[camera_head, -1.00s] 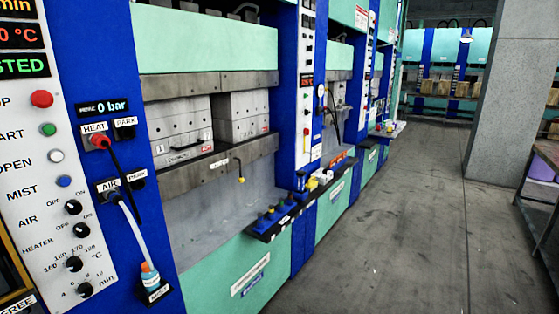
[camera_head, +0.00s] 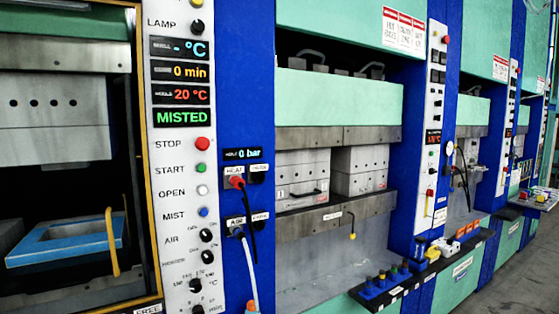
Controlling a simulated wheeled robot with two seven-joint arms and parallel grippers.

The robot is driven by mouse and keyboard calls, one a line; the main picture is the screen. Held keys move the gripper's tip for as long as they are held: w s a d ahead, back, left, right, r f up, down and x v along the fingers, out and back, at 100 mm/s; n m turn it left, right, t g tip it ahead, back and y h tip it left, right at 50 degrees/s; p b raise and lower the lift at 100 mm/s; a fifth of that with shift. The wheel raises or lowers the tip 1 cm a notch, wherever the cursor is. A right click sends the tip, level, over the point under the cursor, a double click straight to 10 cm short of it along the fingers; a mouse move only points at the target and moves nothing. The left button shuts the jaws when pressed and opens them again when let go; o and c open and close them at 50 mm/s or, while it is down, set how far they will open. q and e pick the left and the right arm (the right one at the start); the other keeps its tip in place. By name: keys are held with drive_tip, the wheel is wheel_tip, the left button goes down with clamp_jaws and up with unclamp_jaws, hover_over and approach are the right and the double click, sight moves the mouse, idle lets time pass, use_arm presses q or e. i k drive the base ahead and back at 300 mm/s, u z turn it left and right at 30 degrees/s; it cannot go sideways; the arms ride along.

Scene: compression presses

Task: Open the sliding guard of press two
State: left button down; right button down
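Neither of my grippers is in view. At the left stands a press with an open-looking front edged by a yellow frame (camera_head: 138,150). Inside it are a grey upper mould block (camera_head: 50,115) and a blue frame (camera_head: 60,243) with a yellow upright loop (camera_head: 111,242). In the middle stands a mint-green and blue press (camera_head: 335,105) with two grey mould blocks (camera_head: 303,175) behind a metal crossbar. A pale, hazy panel (camera_head: 320,262) lies below the crossbar; I cannot tell whether it is a guard. I cannot read which press is number two.
A control panel (camera_head: 185,190) showing "MISTED" and 20 °C stands between the two presses. A red plug (camera_head: 236,182) and cables hang beside it. A dark shelf (camera_head: 375,297) with blue items juts out at the front. More presses line the right; grey floor shows at lower right.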

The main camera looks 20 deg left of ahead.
sight(116, 270)
drive_tip(key=u, duration=2.25)
drive_tip(key=k, duration=1.15)
drive_tip(key=z, duration=1.25)
drive_tip(key=i, duration=1.3)
drive_tip(key=u, duration=0.2)
